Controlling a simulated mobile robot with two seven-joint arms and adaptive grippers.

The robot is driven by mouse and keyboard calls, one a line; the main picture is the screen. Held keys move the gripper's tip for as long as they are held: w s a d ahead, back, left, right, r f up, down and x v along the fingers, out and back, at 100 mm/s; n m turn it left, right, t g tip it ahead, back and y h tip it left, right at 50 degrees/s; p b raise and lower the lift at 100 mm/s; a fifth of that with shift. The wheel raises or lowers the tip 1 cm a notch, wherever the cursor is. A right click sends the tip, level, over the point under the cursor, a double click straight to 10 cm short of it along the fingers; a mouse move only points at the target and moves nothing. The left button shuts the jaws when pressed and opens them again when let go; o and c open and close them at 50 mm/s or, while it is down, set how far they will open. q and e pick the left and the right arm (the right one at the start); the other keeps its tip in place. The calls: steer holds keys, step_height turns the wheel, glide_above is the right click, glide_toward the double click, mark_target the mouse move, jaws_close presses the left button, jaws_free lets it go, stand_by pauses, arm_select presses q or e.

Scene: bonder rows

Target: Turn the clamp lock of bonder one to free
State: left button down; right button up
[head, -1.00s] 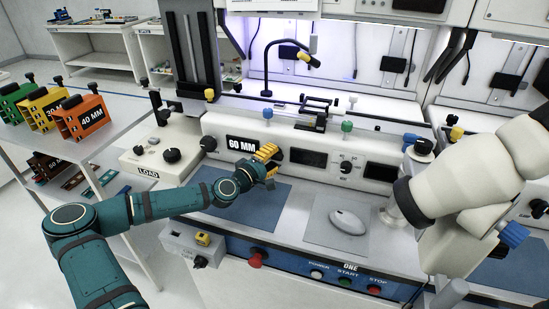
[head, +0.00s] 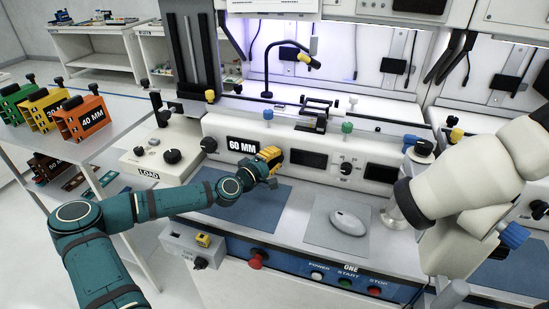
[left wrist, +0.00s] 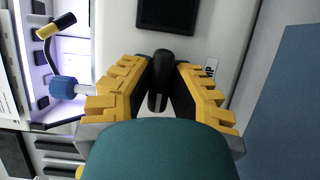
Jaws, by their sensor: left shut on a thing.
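Bonder one (head: 222,127) has a pale front panel with a dark display, knobs and a 60 MM label. My left gripper (head: 270,163) has yellow fingers and is at this panel, between the 60 MM label and the display. In the left wrist view, the gripper (left wrist: 160,88) is shut on a black lever (left wrist: 159,72), one finger on each side. I take this lever to be the clamp lock. A small, partly covered label (left wrist: 211,66) is beside it. In the head view my gripper hides the lever, and its set position is not readable.
A mouse (head: 348,222) lies on a grey mat. A red button (head: 257,258) is below the blue mat (head: 237,213). Coloured blocks (head: 83,118) stand on the left shelf.

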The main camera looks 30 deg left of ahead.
arm_select(q)
steer(key=shift+r, duration=0.1)
steer(key=m+p, duration=0.1)
steer(key=m, duration=0.1)
steer(key=m+g+p, duration=0.1)
steer(key=m+p, duration=0.1)
steer(key=shift+r+g+y, duration=0.15)
steer(key=shift+g+y, duration=0.15)
steer(key=shift+w+m+y, duration=0.1)
steer(key=shift+m+y, duration=0.2)
steer(key=shift+m, duration=0.4)
steer(key=shift+m+g+y+p, duration=0.3)
steer(key=shift+m+g, duration=0.2)
steer(key=shift+m, duration=0.2)
steer(key=shift+m+g, duration=0.3)
steer(key=shift+m, duration=0.4)
steer(key=shift+d+m+y+b, duration=0.1)
steer(key=shift+m+y+b, duration=0.5)
steer(key=shift+b, duration=0.05)
steer(key=shift+m+g+y+b, duration=0.5)
steer(key=shift+m+y+b, duration=0.4)
steer(key=shift+m+b, duration=0.2)
steer(key=shift+m+y+b, duration=0.5)
steer(key=shift+m+b, duration=0.1)
steer(key=shift+m, duration=0.3)
steer(key=shift+f, duration=0.2)
